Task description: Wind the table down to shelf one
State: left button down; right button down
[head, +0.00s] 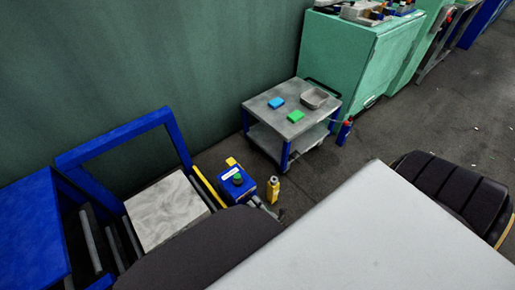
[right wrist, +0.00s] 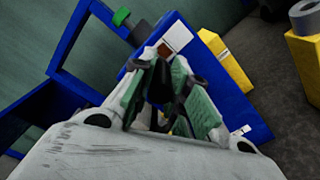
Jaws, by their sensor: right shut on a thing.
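A pale, marbled slab (head: 166,209), which looks like the table, lies flat inside a blue frame (head: 120,138) at the left of the head view. A blue box (head: 238,184) with a green knob (head: 238,178) stands beside it. The box also shows in the right wrist view (right wrist: 215,85). My right gripper (right wrist: 160,85) is in front of the box, its green-padded fingers shut on a dark part that looks like a crank handle, mostly hidden between them. In the head view it is largely covered by my own body. My left gripper is not visible. Shelf one cannot be made out.
A yellow bottle-like object (head: 273,189) stands right of the blue box. A grey cart (head: 262,113) behind holds a blue block (head: 276,102), a green block (head: 295,116) and a grey tray (head: 314,98). Green cabinets (head: 345,60) stand beyond.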

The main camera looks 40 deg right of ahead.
jog(key=shift+s+a+f, duration=0.1)
jog(key=shift+a+f, duration=0.1)
jog(key=shift+a, duration=0.6)
jog(key=c, duration=1.3)
grip_release()
jog(key=shift+s, duration=0.1)
jog(key=shift+s+d+r, duration=0.1)
jog(key=shift+s+d, duration=0.2)
jog(key=shift+s, duration=1.65)
jog(key=shift+s+d, duration=0.35)
jog(key=shift+s, duration=1.55)
jog(key=shift+s+d+r, duration=0.1)
jog(key=shift+s+d, duration=0.2)
jog(key=shift+s, duration=1.65)
